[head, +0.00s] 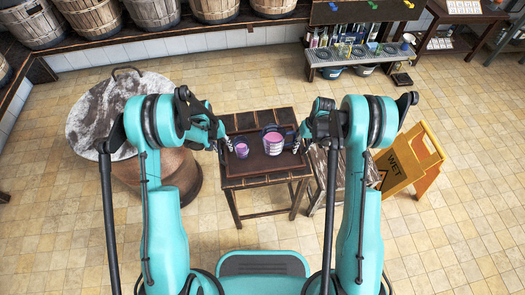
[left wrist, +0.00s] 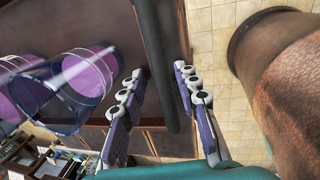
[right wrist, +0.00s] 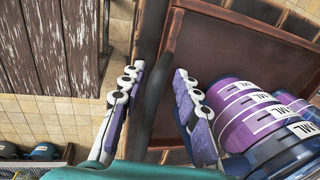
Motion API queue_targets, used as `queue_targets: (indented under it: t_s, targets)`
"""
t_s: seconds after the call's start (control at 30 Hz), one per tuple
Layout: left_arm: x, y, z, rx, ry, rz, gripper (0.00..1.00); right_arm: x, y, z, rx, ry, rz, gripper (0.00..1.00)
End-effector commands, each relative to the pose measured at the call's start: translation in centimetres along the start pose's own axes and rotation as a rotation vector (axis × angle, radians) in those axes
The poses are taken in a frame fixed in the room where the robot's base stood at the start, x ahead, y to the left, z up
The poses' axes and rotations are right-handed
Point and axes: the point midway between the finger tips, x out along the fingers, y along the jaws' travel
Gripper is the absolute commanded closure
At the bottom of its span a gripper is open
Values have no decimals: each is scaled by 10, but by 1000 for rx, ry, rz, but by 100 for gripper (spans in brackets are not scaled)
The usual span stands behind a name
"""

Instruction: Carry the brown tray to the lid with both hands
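The brown tray (head: 258,168) lies on a small dark wooden table and holds purple-filled measuring vessels: a small one (head: 242,150) and a larger one (head: 273,145). My left gripper (head: 226,146) is at the tray's left side. In the left wrist view its fingers (left wrist: 160,78) stand open on either side of a dark bar handle (left wrist: 160,40). My right gripper (head: 299,144) is at the right side; in the right wrist view its open fingers (right wrist: 155,82) straddle the other handle (right wrist: 162,60). The round grey lid (head: 92,112) with a dark handle lies on a large barrel at the left.
A weathered wooden stool or bench (head: 340,165) stands right of the table, beside a yellow wet-floor sign (head: 410,160). Baskets (head: 90,15) line a shelf at the back left. A rack with bottles (head: 355,52) stands at the back. Tiled floor is open on the right.

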Motion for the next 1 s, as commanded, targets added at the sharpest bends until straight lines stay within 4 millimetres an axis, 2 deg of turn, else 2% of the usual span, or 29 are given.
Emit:
queue_targets:
  t_s: [0.03,0.1,0.63,1.0]
  targets:
    - [0,0,0,0,0,0,86,0,0,0,0,0,0,86]
    - [0,0,0,0,0,0,100,0,0,0,0,0,0,100]
    - [-4,4,0,3,-1,4,100,-4,-4,0,-3,0,-4,100]
    - [-33,11,1,5,-2,6,100,-34,-11,-1,-5,0,-6,100]
